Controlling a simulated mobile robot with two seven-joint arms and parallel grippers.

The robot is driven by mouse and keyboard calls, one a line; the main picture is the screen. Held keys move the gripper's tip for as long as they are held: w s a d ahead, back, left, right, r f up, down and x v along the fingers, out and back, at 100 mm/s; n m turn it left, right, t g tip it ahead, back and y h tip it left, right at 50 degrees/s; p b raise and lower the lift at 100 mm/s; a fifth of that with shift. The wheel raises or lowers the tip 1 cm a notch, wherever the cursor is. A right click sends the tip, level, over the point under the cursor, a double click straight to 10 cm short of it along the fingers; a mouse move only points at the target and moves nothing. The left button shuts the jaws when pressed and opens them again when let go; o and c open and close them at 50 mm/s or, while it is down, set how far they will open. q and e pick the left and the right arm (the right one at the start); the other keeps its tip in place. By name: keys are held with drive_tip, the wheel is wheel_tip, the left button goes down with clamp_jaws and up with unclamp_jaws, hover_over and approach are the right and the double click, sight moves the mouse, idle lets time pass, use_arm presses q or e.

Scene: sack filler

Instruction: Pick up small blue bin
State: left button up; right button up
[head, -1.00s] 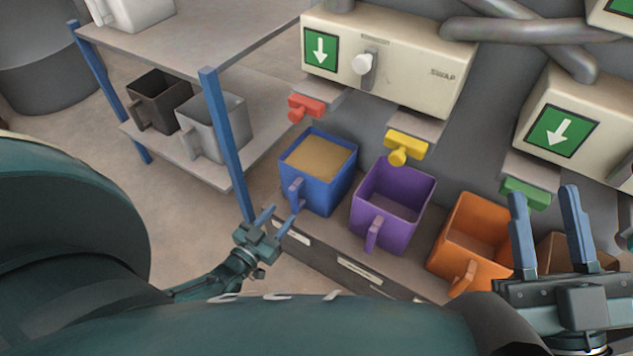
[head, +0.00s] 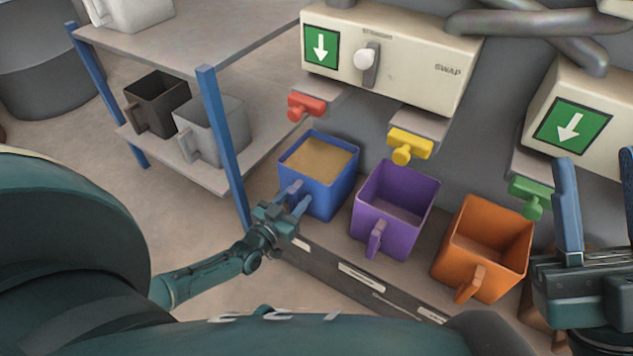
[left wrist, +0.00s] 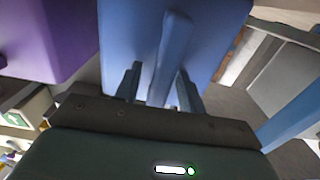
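The small blue bin (head: 325,195), filled with a tan material, stands on the low shelf below the red valve. Its handle (left wrist: 174,55) points toward my left gripper (head: 297,199). In the left wrist view, the blue bin (left wrist: 220,30) fills the upper middle. The fingers of my left gripper (left wrist: 160,90) stand on either side of the handle, with a visible gap, so it is open around the handle. My right gripper (head: 598,205) is at the right edge of the head view, its fingers apart and empty.
A purple bin (head: 390,225) and an orange bin (head: 478,280) stand to the right of the blue one. A blue shelf post (head: 222,140) rises close on the left. Red (head: 305,107), yellow (head: 408,146) and green (head: 530,195) valves hang above the row.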

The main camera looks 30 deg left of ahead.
use_arm(q)
clamp_jaws()
idle(0.3)
drive_tip(key=shift+r, duration=0.1)
drive_tip(key=shift+r, duration=0.15)
